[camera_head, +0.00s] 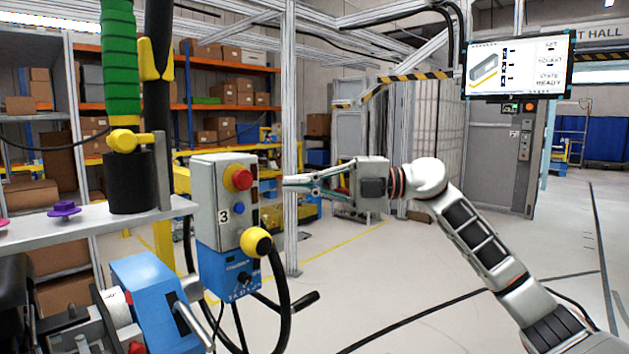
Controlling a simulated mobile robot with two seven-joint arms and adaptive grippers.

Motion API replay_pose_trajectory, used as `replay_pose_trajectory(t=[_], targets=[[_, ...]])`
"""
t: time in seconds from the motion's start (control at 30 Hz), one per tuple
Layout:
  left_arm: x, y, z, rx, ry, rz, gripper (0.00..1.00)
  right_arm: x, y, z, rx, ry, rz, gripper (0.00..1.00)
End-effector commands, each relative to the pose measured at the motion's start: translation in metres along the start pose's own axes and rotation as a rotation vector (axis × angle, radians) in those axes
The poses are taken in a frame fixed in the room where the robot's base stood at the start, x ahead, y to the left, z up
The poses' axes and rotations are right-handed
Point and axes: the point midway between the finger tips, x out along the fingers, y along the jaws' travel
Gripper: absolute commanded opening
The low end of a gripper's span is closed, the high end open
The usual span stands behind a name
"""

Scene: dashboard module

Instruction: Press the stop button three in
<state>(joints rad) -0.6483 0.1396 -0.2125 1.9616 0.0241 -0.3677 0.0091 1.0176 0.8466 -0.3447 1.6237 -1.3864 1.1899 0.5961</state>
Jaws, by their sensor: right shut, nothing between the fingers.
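A grey control box (210,203) marked with a 3 stands left of centre. A red stop button (241,179) with a yellow base sits at its upper part. My right gripper (286,182) comes in from the right at about the height of the red button. Its fingers are shut and empty. The tips point left at the box and appear a short way right of the button; I cannot tell the exact depth gap. My left gripper is not clearly in view.
A small blue button (239,208) and a yellow round knob (257,242) are below the red button. A black cable (285,290) loops under the box. A shelf (80,218) with a purple knob (64,209) is at left. The floor (400,270) at right is mostly open.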

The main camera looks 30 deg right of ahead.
Motion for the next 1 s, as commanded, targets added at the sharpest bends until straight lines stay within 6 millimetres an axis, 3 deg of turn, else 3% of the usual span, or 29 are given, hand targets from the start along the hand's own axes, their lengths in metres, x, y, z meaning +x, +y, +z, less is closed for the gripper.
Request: replay_pose_trajectory(t=[0.2, 0.4, 1.0], targets=[[-0.005, -0.002, -0.010, 0.001, 0.005, -0.001, 0.40, 0.043, 0.003, -0.001, 0.001, 0.003, 0.003, 0.00], [-0.007, -0.003, -0.015, 0.002, 0.007, -0.002, 0.40, 0.061, 0.002, 0.020, 0.002, 0.000, 0.002, 0.00], [-0.009, -0.003, -0.019, 0.002, 0.008, -0.002, 0.40, 0.070, 0.001, 0.030, 0.001, -0.001, 0.000, 0.00]])
